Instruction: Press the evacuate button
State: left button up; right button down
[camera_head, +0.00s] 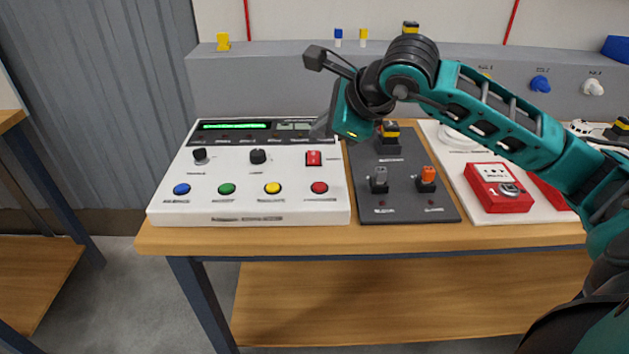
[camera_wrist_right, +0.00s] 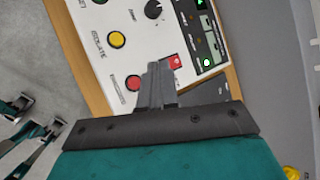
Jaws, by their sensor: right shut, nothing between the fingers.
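A white control panel (camera_head: 215,212) on the bench carries a row of round buttons: blue (camera_head: 181,189), green (camera_head: 226,188), yellow (camera_head: 272,188) and red (camera_head: 319,187). The labels under them are too small to read surely, so I cannot tell from print which is evacuate. In the right wrist view the red button (camera_wrist_right: 133,83) is beside my fingers and the yellow button (camera_wrist_right: 116,39) is further off. My right gripper (camera_head: 321,128) is shut and empty, above the panel's back right corner, apart from the buttons. My left gripper is out of view.
The panel also has two black knobs (camera_head: 258,156), a red rocker switch (camera_head: 313,158) near my fingers, and a green display (camera_head: 235,126). A dark switch plate (camera_head: 404,210) and a red box (camera_head: 498,188) stand to the right.

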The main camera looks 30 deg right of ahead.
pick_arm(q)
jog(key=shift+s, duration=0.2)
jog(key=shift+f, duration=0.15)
pick_arm(e)
jog(key=shift+f, duration=0.1)
jog(key=b, duration=0.4)
send_over(322, 188)
notch_tip(322, 188, down, 7)
jog(key=shift+s+r, duration=0.1)
jog(key=shift+f+b, duration=0.8)
jog(key=shift+b, duration=0.15)
jog(key=shift+f, duration=0.15)
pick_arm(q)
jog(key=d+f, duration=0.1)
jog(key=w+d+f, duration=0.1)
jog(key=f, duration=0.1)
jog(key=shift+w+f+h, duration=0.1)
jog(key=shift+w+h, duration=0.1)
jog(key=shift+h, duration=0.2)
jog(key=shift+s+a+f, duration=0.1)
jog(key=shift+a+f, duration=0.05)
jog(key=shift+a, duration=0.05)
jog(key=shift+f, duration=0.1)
